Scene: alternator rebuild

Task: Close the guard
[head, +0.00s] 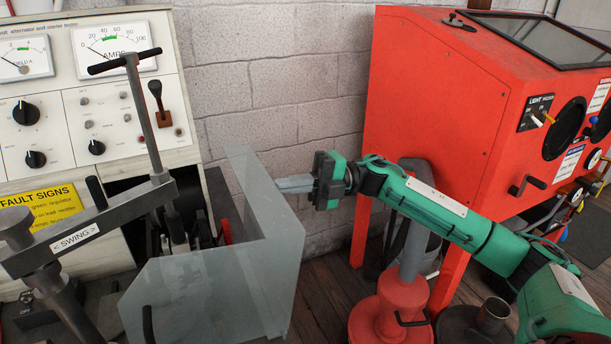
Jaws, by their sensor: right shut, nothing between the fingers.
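The guard (205,292) is a clear, greyish panel with a front face and a side face that meet at a corner. It stands in front of the test bench, low in the middle of the head view. A dark handle (148,325) shows at its lower left. My right gripper (283,184) comes in from the right, green with pale fingers pointing left. It is shut and empty. Its fingertips are beside the upper part of the guard's side face; I cannot tell whether they touch it. My left gripper is not in view.
The cream test bench (125,110) with dials and a lever stands at the left. A grey arm labelled "SWING" (75,238) crosses in front of it. A red cabinet (440,110) stands at the right, with a red pedestal (390,310) below my right arm.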

